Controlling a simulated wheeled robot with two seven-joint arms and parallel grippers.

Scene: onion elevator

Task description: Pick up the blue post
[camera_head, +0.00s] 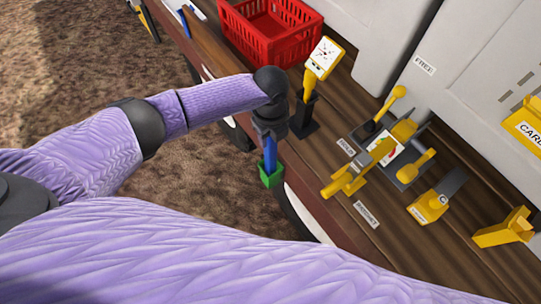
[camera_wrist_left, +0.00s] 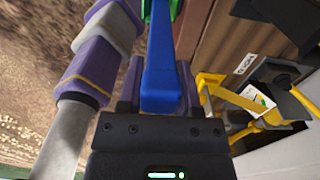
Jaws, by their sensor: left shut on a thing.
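The blue post (camera_head: 270,160) hangs below my left gripper (camera_head: 269,138) in the head view, with a green box-shaped piece (camera_head: 271,176) at its lower end. It is held beside the front edge of the wooden deck, over the brown ground. In the left wrist view the blue post (camera_wrist_left: 160,65) runs up between the two fingers of my left gripper (camera_wrist_left: 160,92), which is shut on it. The green piece (camera_wrist_left: 173,8) is cut off at the top edge. My right gripper is in neither view.
The wooden deck (camera_head: 330,215) carries a red crate (camera_head: 262,45), a yellow gauge on a dark stand (camera_head: 322,58) and several yellow levers (camera_head: 345,182). Pale cabinets (camera_head: 460,70) stand behind. A blue item (camera_head: 184,24) lies at the far end.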

